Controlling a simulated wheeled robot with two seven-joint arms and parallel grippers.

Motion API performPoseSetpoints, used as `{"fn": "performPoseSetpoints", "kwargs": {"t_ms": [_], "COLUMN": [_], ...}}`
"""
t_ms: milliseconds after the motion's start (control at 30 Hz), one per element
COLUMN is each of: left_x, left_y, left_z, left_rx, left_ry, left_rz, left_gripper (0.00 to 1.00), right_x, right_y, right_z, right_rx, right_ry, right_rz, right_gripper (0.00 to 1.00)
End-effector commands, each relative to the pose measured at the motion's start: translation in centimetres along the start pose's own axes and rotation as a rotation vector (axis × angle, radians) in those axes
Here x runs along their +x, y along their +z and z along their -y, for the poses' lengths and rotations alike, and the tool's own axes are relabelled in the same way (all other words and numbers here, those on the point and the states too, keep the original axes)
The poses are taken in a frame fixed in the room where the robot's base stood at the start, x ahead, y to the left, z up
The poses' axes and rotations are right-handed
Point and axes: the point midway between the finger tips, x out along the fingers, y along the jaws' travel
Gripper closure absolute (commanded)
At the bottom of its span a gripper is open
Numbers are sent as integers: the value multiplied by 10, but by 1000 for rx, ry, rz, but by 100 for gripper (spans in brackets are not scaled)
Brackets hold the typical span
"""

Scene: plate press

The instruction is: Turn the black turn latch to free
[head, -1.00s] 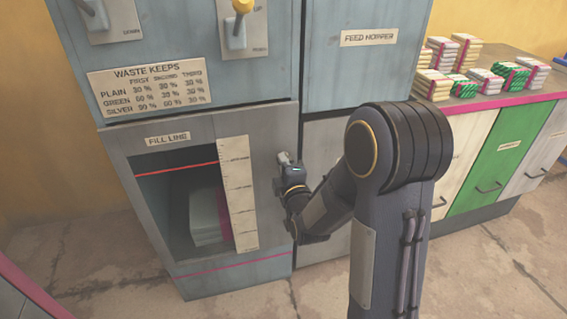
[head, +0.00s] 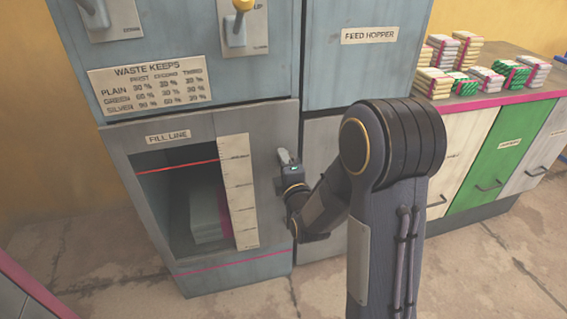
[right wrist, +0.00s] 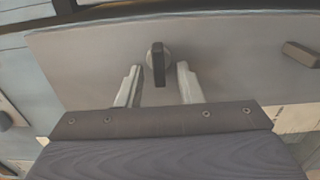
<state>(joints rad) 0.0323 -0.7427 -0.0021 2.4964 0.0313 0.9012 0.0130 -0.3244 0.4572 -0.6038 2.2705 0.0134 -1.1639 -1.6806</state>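The black turn latch (right wrist: 158,64) shows in the right wrist view as a dark bar on a round base, standing upright in that picture on a grey panel (right wrist: 95,65). My right gripper (right wrist: 157,80) is open, with one finger on each side of the latch and a gap on both sides. In the head view my right gripper (head: 287,160) is at the right edge of the grey lower door with the fill line window. It hides the latch there. My left gripper is not in view.
The lower door has a window with a stack of pale sheets (head: 205,215) inside and a scale strip (head: 238,190). A counter (head: 500,100) with several bundles stands at the right. A dark bar (right wrist: 302,53) sticks out at the right in the wrist view.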

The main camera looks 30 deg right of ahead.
Motion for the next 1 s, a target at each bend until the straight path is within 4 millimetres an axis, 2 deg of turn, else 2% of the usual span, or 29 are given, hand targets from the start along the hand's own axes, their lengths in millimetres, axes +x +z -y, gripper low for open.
{"fn": "performPoseSetpoints", "kwargs": {"t_ms": [267,367,700,833,1000], "left_x": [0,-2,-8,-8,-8], "left_y": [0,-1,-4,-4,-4], "left_z": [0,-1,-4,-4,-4], "left_rx": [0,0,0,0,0], "left_ry": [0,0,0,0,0], "left_rz": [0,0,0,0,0], "left_gripper": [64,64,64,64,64], "right_x": [-2,-12,-67,-76,-78], "right_y": [0,0,0,0,0], "right_z": [0,0,0,0,0], "right_rx": [1,2,1,1,0], "right_ry": [0,-2,-1,1,0], "right_rz": [0,0,0,0,0], "right_gripper": [67,67,67,67,67]}}
